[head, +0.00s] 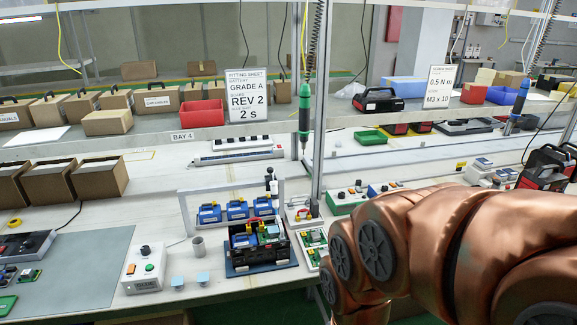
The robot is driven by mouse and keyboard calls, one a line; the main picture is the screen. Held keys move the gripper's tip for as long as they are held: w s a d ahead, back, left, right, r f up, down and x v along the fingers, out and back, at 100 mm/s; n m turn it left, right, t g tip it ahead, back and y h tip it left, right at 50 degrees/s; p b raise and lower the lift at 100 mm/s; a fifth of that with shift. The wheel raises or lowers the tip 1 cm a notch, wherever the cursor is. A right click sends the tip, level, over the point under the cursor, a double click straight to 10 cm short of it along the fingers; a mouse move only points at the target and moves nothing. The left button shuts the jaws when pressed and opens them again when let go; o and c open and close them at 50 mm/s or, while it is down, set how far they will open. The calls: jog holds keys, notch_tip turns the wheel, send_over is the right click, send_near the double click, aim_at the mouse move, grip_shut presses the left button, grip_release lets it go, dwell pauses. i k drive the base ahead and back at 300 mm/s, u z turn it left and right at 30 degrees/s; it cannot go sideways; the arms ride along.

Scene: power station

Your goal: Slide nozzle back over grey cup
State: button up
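A small grey cup (199,247) stands upright on the white bench, left of the black open-topped fixture. Nothing is seen over its mouth. A small black and white upright unit (271,181) stands behind the fixture, at the right end of a pale rail frame (234,191). It may carry the nozzle, but it is too small to tell. My copper-coloured arm fills the lower right of the head view. My gripper is not in view, so its state and its distance from the cup are hidden.
A black fixture (262,268) with blue and green parts stands right of the cup. A white control box (145,268) is to its left and two light-blue pieces (190,281) are in front. Blue blocks (237,210) stand behind. A metal post (318,110) rises near my arm.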

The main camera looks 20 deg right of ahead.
aim_at(272, 179)
jog(key=z, duration=0.15)
jog(key=i, duration=1.1)
jog(key=u, duration=0.7)
